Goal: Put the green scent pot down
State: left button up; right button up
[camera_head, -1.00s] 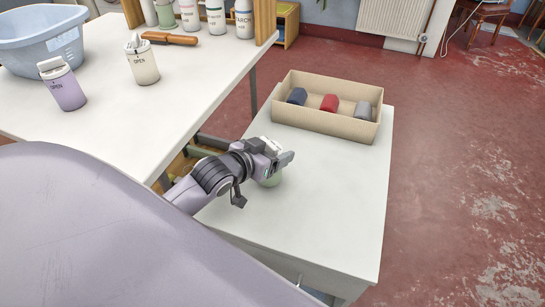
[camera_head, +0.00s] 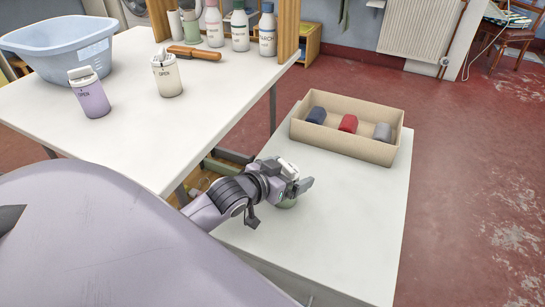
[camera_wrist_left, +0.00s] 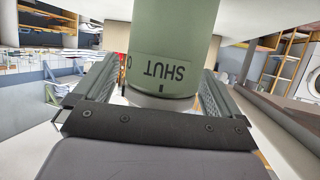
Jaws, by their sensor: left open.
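The green scent pot (camera_head: 287,203) is on the low white side table (camera_head: 345,215), mostly hidden behind my left gripper (camera_head: 296,186) in the head view. In the left wrist view the green pot (camera_wrist_left: 175,35) fills the upper middle, with its lettering "SHUT" upside down. My left gripper (camera_wrist_left: 163,78) is open, with one finger on each side of the pot. The pot looks upright, and its base is hidden in the head view. My right gripper is not in view.
A cardboard box (camera_head: 345,145) with blue, red and grey rolls stands at the side table's far end. On the larger white table are a lilac pot (camera_head: 90,95), a cream pot (camera_head: 167,77), a blue basin (camera_head: 65,45) and a brown-handled tool (camera_head: 193,52). The side table's right part is clear.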

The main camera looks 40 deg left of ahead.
pick_arm(q)
jog(key=p+v, duration=0.2)
jog(key=v, duration=0.9)
jog(key=shift+s+p, duration=0.25)
jog(key=shift+p, duration=0.05)
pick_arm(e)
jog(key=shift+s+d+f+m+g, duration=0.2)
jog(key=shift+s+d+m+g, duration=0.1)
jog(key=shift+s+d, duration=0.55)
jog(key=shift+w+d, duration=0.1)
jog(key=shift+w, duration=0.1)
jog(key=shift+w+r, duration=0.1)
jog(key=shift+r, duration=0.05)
